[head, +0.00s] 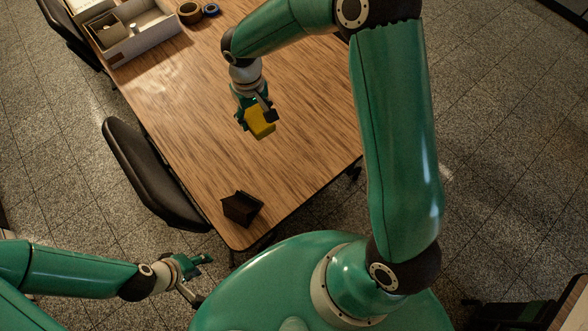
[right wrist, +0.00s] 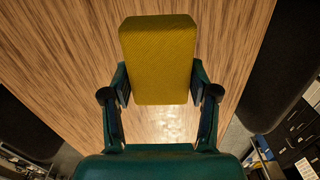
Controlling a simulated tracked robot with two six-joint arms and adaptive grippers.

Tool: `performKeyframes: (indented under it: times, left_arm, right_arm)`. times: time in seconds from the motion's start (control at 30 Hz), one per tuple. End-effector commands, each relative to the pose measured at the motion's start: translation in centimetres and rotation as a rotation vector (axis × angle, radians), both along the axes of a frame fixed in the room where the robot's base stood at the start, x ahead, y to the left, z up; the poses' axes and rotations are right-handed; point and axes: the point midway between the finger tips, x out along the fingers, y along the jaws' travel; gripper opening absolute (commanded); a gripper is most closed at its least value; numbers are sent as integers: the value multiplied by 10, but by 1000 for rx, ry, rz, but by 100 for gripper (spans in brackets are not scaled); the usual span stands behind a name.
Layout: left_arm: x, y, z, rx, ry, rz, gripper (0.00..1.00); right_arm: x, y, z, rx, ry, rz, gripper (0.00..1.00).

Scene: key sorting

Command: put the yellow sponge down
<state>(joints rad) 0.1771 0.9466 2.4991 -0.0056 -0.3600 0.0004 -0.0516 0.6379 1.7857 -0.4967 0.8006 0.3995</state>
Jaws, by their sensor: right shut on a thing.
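The yellow sponge (head: 262,123) is a small block held over the middle of the wooden table (head: 300,160). My right gripper (head: 256,115) is shut on it. In the right wrist view the sponge (right wrist: 158,55) stands out past the fingers of the right gripper (right wrist: 159,90), one on each side of its lower end. The table top shows behind it; the exact gap between sponge and table is hard to tell. My left gripper (head: 199,278) is open and empty, off the table near its front left corner.
A dark brown angular object (head: 242,208) sits near the table's front corner. A grey compartmented box (head: 135,35), a brown roll (head: 190,12) and a blue roll (head: 211,9) are at the far left. A black chair (head: 150,175) stands against the left edge. The table around the sponge is clear.

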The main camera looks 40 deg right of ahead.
Motion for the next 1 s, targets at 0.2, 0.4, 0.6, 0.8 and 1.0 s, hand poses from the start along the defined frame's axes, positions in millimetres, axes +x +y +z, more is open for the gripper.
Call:
performKeyframes:
  times: [0.2,0.4,0.6,0.8,1.0]
  left_arm:
    - [0,0,-9,0,0,-1,40]
    - [0,0,-53,0,0,-1,40]
    - [0,0,-101,0,0,0,40]
    - [0,0,-122,0,0,0,40]
    - [0,0,-123,0,-1,-1,40]
  right_arm:
    - [-4,-9,-1,-1,-3,-12,36]
    - [-26,-25,1,-7,-9,4,36]
    - [-64,-42,7,-7,-8,33,36]
    - [-92,-50,12,-3,-2,57,36]
    - [-97,-52,-10,-1,6,62,36]
